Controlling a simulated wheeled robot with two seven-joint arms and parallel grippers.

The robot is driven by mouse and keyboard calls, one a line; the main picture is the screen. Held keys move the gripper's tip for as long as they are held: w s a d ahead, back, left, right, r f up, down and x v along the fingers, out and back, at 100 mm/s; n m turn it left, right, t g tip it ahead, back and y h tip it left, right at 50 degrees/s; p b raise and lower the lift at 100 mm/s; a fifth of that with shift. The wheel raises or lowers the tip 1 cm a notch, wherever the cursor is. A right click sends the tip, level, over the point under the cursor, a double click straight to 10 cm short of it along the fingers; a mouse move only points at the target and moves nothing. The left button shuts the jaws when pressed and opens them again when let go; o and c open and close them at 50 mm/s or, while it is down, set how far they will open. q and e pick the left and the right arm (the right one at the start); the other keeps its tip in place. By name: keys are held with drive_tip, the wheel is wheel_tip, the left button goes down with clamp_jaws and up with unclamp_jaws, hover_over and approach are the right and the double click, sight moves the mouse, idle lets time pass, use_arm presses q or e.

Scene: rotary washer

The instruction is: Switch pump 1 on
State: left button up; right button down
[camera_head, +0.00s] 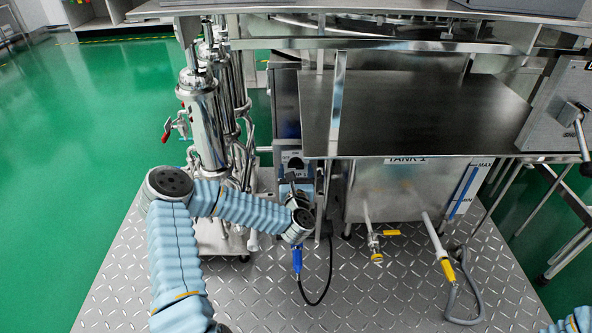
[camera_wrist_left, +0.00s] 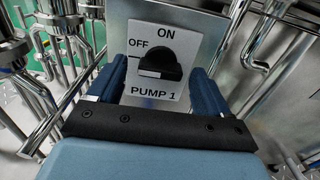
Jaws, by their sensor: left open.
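The pump 1 knob (camera_wrist_left: 160,66) is black and sits on a white label plate (camera_wrist_left: 158,92) marked ON at the top, OFF at the left and PUMP 1 below. Its bar looks roughly horizontal, on the OFF side. My left gripper (camera_wrist_left: 159,70) is open, with one blue finger on each side of the knob; I cannot tell whether either touches it. In the head view my left gripper (camera_head: 296,193) is in front of the pump box (camera_head: 292,158), and the knob is mostly hidden there. My right gripper is out of view.
Steel filter cylinders and pipes (camera_head: 205,125) stand left of the box. Tank 1 (camera_head: 400,190), with yellow-handled valves (camera_head: 376,257), stands to the right. A metal table top (camera_head: 415,112) overhangs the area. The tread-plate floor (camera_head: 390,300) in front is mostly clear.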

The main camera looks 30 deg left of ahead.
use_arm(q)
drive_tip(key=shift+w+a, duration=0.25)
drive_tip(key=shift+w, duration=0.15)
drive_tip(key=shift+c, duration=0.3)
drive_tip(key=c, duration=1)
